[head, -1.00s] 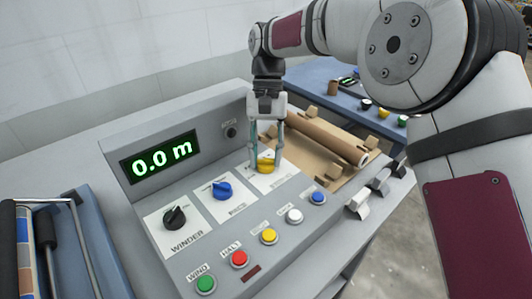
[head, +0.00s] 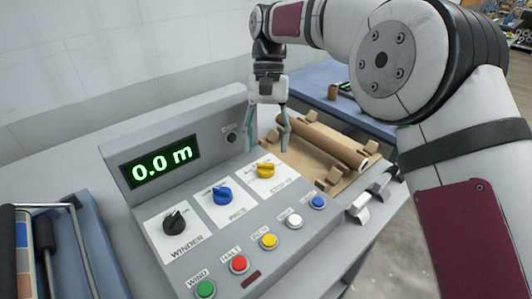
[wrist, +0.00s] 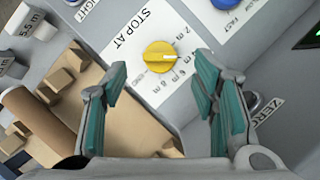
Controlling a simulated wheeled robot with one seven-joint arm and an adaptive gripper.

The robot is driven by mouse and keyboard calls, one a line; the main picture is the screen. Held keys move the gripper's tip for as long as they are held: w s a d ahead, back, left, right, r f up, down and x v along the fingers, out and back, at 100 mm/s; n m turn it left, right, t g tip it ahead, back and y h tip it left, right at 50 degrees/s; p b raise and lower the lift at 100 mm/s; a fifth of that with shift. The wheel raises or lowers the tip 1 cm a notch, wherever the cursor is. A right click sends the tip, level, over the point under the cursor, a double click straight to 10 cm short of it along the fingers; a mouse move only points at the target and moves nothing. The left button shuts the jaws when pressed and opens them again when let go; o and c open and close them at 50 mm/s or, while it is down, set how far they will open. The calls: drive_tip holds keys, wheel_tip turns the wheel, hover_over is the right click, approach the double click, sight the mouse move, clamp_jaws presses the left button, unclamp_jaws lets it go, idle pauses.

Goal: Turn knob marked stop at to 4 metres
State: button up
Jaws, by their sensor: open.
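The yellow STOP AT knob (head: 265,170) sits on a white plate at the upper right of the control panel. In the wrist view the fingers of my gripper (wrist: 160,66) stand to either side of the knob.
The display (head: 160,160) reads 0.0 m. A blue knob (head: 222,193) and a black WINDER knob (head: 174,220) are to the left. Push buttons, including red HALT (head: 239,263), line the front. A small ZERO control (head: 232,135) and a cardboard roll (head: 325,143) are close by.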

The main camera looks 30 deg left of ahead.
drive_tip(key=shift+v, duration=1.55)
drive_tip(key=s+d+r+m+t+y+p, duration=0.1)
drive_tip(key=s+d+r, duration=0.1)
drive_tip(key=d+r, duration=0.5)
drive_tip(key=s+d+r+t+p, duration=0.1)
drive_tip(key=d+r+t, duration=0.15)
drive_tip(key=d, duration=0.75)
drive_tip(key=s+d+r+m+t+y, duration=0.1)
drive_tip(key=s+d+r, duration=0.1)
drive_tip(key=d+r, duration=0.5)
drive_tip(key=s+d+f+m+t+p, duration=0.1)
drive_tip(key=s+d+f, duration=0.3)
drive_tip(key=s+d, duration=0.5)
drive_tip(key=s+d+f+m+t+p, duration=0.1)
drive_tip(key=s+d+f, duration=0.3)
drive_tip(key=s+d, duration=0.5)
drive_tip(key=shift+s+d+f+t, duration=0.2)
drive_tip(key=shift+s+d+t, duration=0.2)
drive_tip(key=shift+d+t, duration=0.35)
drive_tip(key=shift+a, duration=0.2)
